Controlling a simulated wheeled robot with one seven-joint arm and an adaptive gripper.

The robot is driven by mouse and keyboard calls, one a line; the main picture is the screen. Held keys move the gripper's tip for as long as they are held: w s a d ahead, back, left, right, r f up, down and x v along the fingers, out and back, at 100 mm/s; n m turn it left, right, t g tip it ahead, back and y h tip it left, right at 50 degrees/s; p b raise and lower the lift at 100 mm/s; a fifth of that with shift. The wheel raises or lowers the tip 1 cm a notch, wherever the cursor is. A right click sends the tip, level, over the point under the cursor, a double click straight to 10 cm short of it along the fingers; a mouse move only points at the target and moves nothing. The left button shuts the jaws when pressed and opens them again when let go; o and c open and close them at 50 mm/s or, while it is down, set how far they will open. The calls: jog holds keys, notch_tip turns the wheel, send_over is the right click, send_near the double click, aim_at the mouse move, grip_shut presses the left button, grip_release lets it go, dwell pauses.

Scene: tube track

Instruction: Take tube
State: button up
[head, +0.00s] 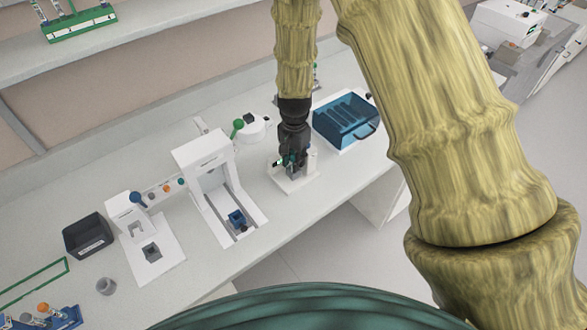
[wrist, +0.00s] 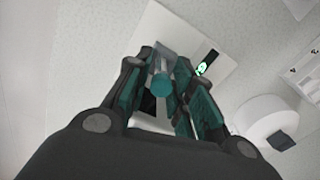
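My gripper (head: 291,168) reaches down over a small white stand (head: 298,182) on the bench. In the wrist view, a tube (wrist: 162,84) with a round teal end lies between the two fingers of my gripper (wrist: 160,90), which have teal pads. The tube's greyish body runs away from the camera, toward the white stand (wrist: 200,35). The fingers are close on both sides of the tube, but I cannot tell whether they press on it. In the head view my gripper hides most of the tube. A small green-lit display (wrist: 204,63) is on the stand.
A blue-lidded box (head: 346,122) stands close to the right. A round white device (head: 252,129) is behind left. A white frame machine (head: 205,160) and a dark bin (head: 87,236) stand farther left. The bench's front edge is near the stand.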

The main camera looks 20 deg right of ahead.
grip_shut()
jog(key=shift+r, duration=0.15)
